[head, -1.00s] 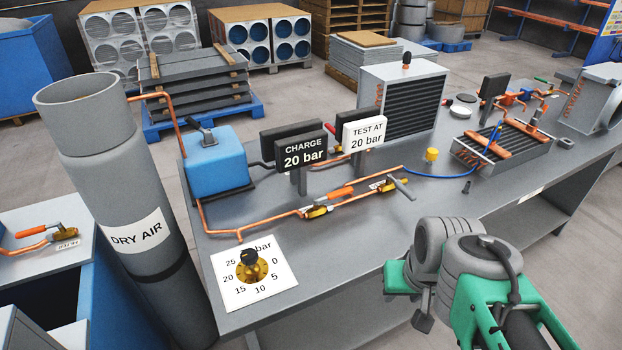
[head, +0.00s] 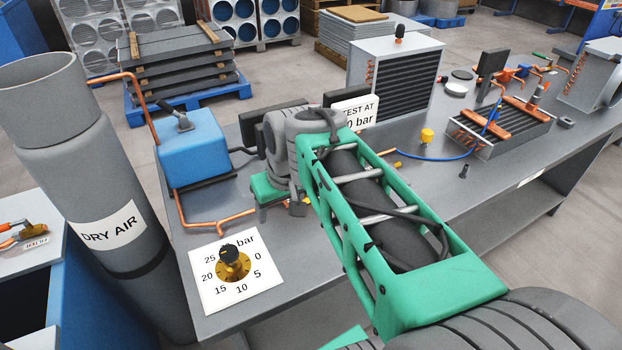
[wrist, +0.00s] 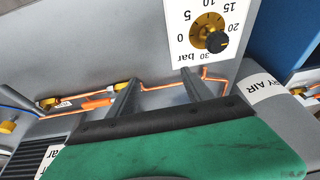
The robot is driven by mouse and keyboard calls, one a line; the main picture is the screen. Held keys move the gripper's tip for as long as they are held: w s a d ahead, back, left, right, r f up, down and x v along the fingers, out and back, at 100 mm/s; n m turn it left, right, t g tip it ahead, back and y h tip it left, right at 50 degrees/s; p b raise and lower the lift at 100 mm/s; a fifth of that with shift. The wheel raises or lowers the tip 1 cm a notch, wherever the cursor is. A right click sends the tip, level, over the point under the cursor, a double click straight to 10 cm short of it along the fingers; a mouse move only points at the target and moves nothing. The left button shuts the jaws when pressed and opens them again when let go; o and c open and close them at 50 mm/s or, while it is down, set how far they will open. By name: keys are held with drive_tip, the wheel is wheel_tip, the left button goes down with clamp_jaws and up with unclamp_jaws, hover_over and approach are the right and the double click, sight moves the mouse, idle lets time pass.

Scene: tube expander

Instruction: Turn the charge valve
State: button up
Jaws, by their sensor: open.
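The charge line is a copper pipe (head: 205,225) on the bench top. In the wrist view it carries a brass valve (wrist: 126,87) with an orange lever (wrist: 98,102), and a second brass valve (wrist: 48,103) further left beside a small label. I cannot read which is the charge valve. In the head view my arm hides most of both valves. My gripper (wrist: 160,76) is open and empty above the pipe, its left finger beside the orange-levered valve. In the head view my gripper (head: 281,208) is over the bench's left part. I cannot tell whether it touches anything.
A black-and-brass knob (head: 232,262) sits on a white bar scale (head: 262,285) at the bench's front left. A blue pump (head: 190,150) stands behind the pipe. A "TEST AT" sign (head: 358,104), a finned unit (head: 425,95) and a grey DRY AIR cylinder (head: 90,185) stand nearby.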

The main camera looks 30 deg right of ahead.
drive_tip(key=shift+o, duration=1.4)
drive_tip(key=w+d+f+b, duration=0.1)
drive_tip(key=w+d+b, duration=0.2)
drive_tip(key=d, duration=0.9)
drive_tip(key=w, duration=0.3)
drive_tip(key=shift+d+m, duration=0.25)
drive_tip(key=shift+m, duration=0.05)
drive_tip(key=o, duration=0.3)
drive_tip(key=shift+t, duration=0.3)
drive_tip(key=d, duration=0.2)
drive_tip(key=d+b, duration=0.1)
drive_tip(key=d, duration=0.4)
drive_tip(key=shift+w+r, duration=0.1)
drive_tip(key=shift+w, duration=0.25)
drive_tip(key=shift+o, duration=0.7)
drive_tip(key=shift+w+d, duration=0.1)
drive_tip(key=shift+d, duration=0.05)
drive_tip(key=shift+o, duration=0.7)
drive_tip(key=x, duration=0.7)
drive_tip(key=shift+w+b, duration=0.1)
drive_tip(key=shift+b, duration=0.25)
drive_tip(key=shift+c, duration=0.4)
drive_tip(key=c, duration=1.9)
drive_tip(key=shift+d+h, duration=0.1)
drive_tip(key=shift+h, duration=0.2)
